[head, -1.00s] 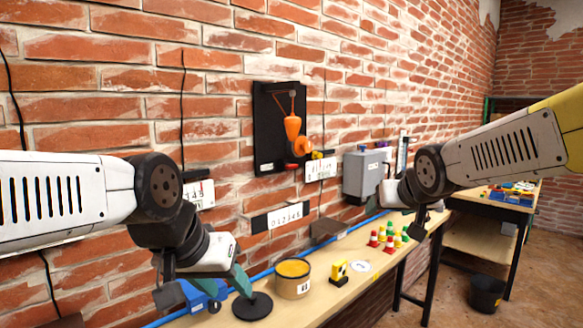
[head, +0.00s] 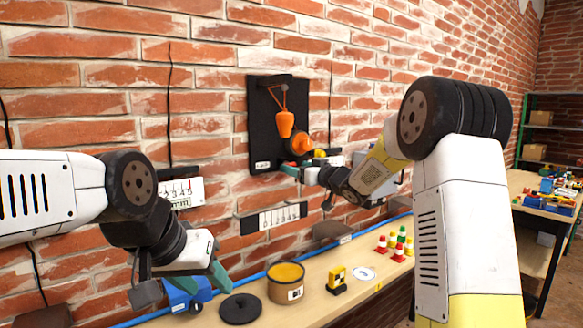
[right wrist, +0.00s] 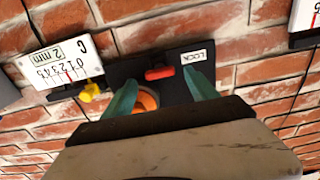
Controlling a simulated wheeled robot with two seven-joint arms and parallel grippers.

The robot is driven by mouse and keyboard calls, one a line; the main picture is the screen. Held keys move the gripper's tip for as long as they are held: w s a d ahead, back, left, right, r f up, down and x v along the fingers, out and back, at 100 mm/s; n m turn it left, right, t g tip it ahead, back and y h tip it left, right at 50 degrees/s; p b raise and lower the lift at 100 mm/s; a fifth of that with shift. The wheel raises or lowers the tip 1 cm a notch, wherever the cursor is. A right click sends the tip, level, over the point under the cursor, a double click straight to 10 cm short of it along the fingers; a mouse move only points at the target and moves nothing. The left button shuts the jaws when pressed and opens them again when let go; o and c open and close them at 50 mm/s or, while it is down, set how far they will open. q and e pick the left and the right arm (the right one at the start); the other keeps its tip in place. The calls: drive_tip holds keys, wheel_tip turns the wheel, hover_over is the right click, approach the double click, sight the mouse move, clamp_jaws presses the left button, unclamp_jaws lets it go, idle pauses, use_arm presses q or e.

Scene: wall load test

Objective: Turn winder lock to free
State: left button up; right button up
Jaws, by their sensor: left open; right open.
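The winder hangs on a black board (head: 262,120) on the brick wall, with an orange plumb bob (head: 285,124) on a cord and an orange drum (head: 299,143). In the right wrist view the red lock lever (right wrist: 160,73) lies crosswise beside a white label (right wrist: 194,57). The orange drum (right wrist: 148,100) is partly hidden behind a finger and the gripper body. My right gripper (head: 303,166) is open at the board's lower right; in its wrist view the teal fingertips (right wrist: 160,78) stand either side of the lever. Contact cannot be told. My left gripper (head: 204,284) is open and empty, low over the bench.
A yellow knob (right wrist: 91,92) and a scale plate (right wrist: 60,60) sit close to the winder. The bench (head: 325,305) below carries a black disc (head: 240,308), a tin (head: 286,281), a yellow-black block (head: 337,279) and several small cones.

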sight(291, 165)
drive_tip(key=shift+x, duration=1.6)
drive_tip(key=c, duration=1.4)
drive_tip(key=shift+o, duration=0.2)
